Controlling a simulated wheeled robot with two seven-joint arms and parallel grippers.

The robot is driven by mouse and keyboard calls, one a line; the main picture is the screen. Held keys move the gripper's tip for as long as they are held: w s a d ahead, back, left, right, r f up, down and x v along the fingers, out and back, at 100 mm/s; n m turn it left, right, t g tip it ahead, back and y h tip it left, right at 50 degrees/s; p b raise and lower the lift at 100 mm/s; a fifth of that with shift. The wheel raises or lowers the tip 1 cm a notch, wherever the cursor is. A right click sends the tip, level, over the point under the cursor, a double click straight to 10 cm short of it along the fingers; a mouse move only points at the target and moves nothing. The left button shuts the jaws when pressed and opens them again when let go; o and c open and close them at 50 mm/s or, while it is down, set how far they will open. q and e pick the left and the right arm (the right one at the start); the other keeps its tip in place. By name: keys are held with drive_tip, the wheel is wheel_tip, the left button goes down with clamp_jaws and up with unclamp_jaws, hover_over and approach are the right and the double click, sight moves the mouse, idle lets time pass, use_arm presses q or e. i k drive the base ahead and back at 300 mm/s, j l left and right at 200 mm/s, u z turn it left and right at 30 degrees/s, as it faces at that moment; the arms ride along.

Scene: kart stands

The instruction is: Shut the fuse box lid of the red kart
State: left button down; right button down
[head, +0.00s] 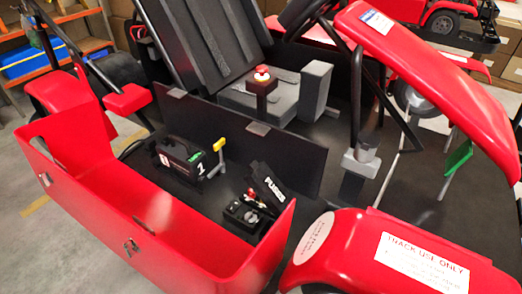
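The fuse box (243,216) is a small black box inside the red side pod of the red kart (215,235), near the pod's right end. Its black lid (268,186), lettered FUSES in white, stands raised and tilted up at the back of the box. The box's inside shows, with small pale and red parts in it. Neither of my grippers shows in the head view, so their place relative to the lid cannot be seen.
A black panel (240,135) stands behind. The pod's red wall rises in front. A red button (262,74) is near the seat. A red fender (390,255) lies right.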

sight(261, 178)
drive_tip(key=k+z, duration=0.3)
drive_tip(key=k, duration=0.2)
drive_tip(key=k+z, duration=0.35)
drive_tip(key=k, duration=0.15)
drive_tip(key=k+l+z, duration=0.3)
drive_tip(key=k, duration=0.15)
drive_tip(key=k+j, duration=0.05)
drive_tip(key=j, duration=0.05)
